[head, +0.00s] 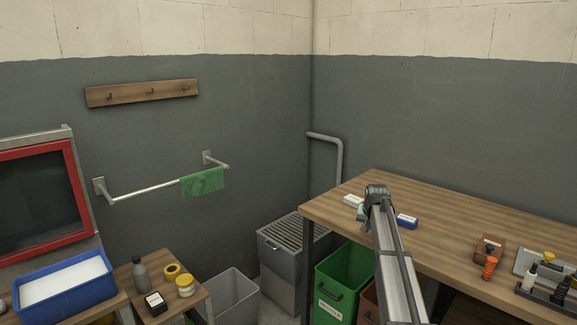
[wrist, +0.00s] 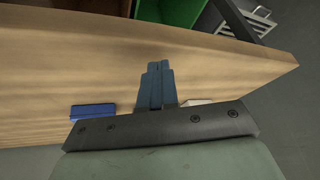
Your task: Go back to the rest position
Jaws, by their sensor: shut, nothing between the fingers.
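My gripper (wrist: 155,82) is shut and empty in the wrist view, its two blue-grey fingers pressed together above the wooden workbench (wrist: 60,55). In the head view my arm reaches up over the left part of the workbench (head: 455,228), with its end near the back left. The fingertips are hidden there. A blue box (head: 406,221) lies on the bench just right of my arm's end, and it also shows in the wrist view (wrist: 92,111). A white box (head: 353,200) lies just left of it.
A green bin (head: 345,278) stands under the bench's left end, beside a grey grated cabinet (head: 285,250). An orange tool (head: 490,266) and a brown block (head: 491,248) sit on the bench's right. A rail (head: 145,191) with a green cloth (head: 203,183) is on the wall.

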